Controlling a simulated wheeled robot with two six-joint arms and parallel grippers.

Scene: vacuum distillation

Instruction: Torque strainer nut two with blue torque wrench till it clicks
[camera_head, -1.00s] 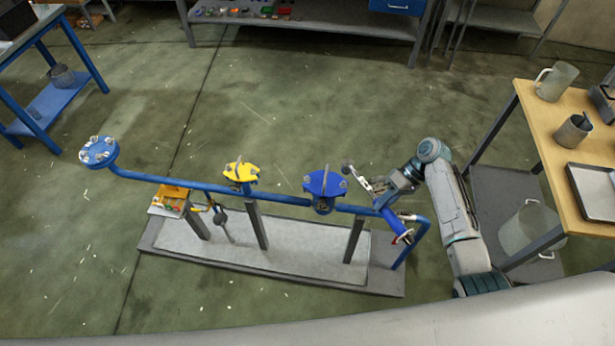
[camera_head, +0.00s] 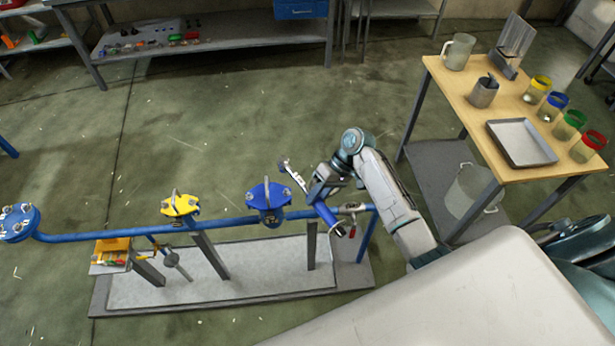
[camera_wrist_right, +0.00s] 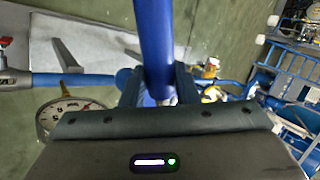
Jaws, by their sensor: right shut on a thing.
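My right gripper (camera_head: 318,194) is shut on the blue torque wrench (camera_head: 327,216). Its silver head end (camera_head: 285,165) points up-left, just behind a blue-topped fitting (camera_head: 268,195) with small fasteners on its cover; I see no contact. In the right wrist view, the blue handle (camera_wrist_right: 153,40) stands between the fingers (camera_wrist_right: 157,92). A yellow-topped fitting (camera_head: 181,205) and a blue flange with several nuts (camera_head: 17,222) sit farther left on the blue pipe. I cannot tell which nut is strainer nut two. My left gripper is out of view.
The pipe (camera_head: 110,232) runs over a grey base plate (camera_head: 240,272). A gauge (camera_wrist_right: 66,114) is close to the gripper in the wrist view. A wooden-topped table (camera_head: 465,98) with beakers, a tray and coloured-ring jars stands right. Open floor lies behind the pipe.

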